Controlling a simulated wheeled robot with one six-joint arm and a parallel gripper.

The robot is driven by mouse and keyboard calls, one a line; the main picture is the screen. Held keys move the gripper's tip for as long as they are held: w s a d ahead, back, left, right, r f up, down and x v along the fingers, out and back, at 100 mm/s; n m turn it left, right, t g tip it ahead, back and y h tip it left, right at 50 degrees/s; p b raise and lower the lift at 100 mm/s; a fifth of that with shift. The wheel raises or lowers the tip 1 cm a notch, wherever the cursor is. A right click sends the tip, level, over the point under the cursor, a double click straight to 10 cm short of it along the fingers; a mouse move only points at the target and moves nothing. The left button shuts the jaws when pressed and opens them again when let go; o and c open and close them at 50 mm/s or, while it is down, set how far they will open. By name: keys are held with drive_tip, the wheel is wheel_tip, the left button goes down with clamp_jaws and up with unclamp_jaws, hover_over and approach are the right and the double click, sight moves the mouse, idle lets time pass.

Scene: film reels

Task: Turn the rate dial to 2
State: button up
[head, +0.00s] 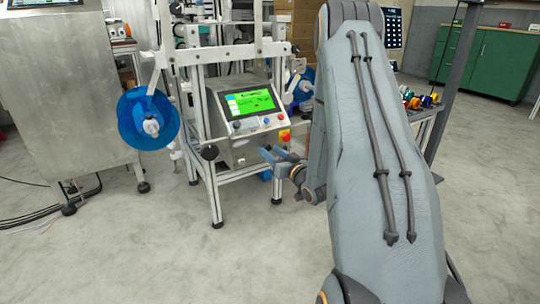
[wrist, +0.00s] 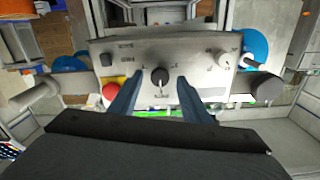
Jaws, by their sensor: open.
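A black round dial (wrist: 160,77) with a pale pointer mark sits on the grey metal panel (wrist: 195,55) in the wrist view. The pointer seems to face the bottom of the picture. Small markings ring the dial, but the numbers and label are too small to read. My gripper (wrist: 158,84) is open, with one blue-grey finger on each side of this dial. I cannot tell whether either finger touches it. In the head view my gripper (head: 268,152) is by the lower right of the console, and the dial cannot be made out there.
A red button (wrist: 113,92) on yellow and a black knob (wrist: 106,60) lie left of the dial; a white knob (wrist: 227,60) lies right. A console with a green screen (head: 250,102) stands in the frame. A blue reel (head: 148,118) hangs left. Floor in front is clear.

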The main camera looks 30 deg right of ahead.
drive_tip(key=shift+w, duration=0.45)
drive_tip(key=shift+c, duration=0.4)
drive_tip(key=c, duration=1)
drive_tip(key=shift+o, duration=0.2)
